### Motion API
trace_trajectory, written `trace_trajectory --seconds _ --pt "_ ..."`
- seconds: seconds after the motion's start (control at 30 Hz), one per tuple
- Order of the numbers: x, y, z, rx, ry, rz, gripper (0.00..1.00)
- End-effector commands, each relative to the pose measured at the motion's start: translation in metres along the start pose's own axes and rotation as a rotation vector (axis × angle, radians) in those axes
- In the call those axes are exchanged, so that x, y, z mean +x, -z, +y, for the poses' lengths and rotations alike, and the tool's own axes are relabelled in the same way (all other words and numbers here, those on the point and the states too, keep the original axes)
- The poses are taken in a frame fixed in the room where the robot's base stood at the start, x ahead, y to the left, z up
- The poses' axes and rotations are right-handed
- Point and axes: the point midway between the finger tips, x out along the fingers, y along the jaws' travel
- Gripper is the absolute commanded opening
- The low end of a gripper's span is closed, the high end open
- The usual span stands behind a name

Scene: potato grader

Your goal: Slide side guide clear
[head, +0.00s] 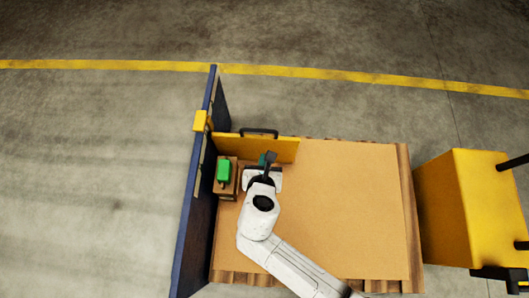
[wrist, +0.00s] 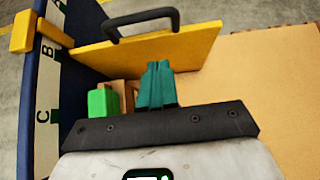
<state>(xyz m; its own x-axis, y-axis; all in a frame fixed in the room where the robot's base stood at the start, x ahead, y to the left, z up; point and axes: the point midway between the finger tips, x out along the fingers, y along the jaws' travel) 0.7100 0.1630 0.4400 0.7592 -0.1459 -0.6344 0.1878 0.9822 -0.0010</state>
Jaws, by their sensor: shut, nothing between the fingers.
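The side guide is a yellow upright panel (head: 285,149) with a black handle (head: 259,132) on its top edge. It stands across the far left end of the tan board and also shows in the wrist view (wrist: 185,48), where its handle (wrist: 141,22) arches above the panel. My gripper (head: 262,158) is on the near side of the panel, below the handle in the picture. Its teal fingers (wrist: 158,66) are together and empty in the wrist view, overlapping the panel's lower part. I cannot tell whether they touch it. The handle is not between the fingers.
A blue wall (head: 194,220) with letters and a yellow clamp (head: 200,121) stands at left. A green block (head: 223,171) sits on a brown wooden block (head: 227,190) between wall and gripper. The tan board (head: 350,210) is clear at right; a yellow cabinet (head: 440,210) stands beyond.

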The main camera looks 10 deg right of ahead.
Motion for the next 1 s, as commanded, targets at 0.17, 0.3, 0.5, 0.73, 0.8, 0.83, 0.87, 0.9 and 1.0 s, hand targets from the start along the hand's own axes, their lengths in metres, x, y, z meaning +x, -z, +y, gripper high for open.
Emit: trace_trajectory --seconds 0.17,0.3,0.5,0.73,0.8,0.83,0.87,0.9,1.0 --pt "0.039 0.003 0.0 0.002 0.002 -0.001 0.0" --pt "0.053 -0.013 0.001 0.004 -0.001 -0.003 0.0" --pt "0.064 -0.027 0.0 0.002 -0.001 0.0 0.0" --pt "0.066 -0.031 0.0 0.002 -0.001 0.001 0.0" --pt "0.066 -0.031 0.0 0.002 0.0 0.001 0.0" --pt "0.066 -0.031 0.0 0.002 0.0 0.001 0.0" --pt "0.066 -0.031 0.0 0.002 0.0 0.001 0.0" --pt "0.066 -0.031 0.0 0.002 0.0 0.001 0.0" --pt "0.067 -0.033 0.0 0.002 0.0 0.001 0.0"
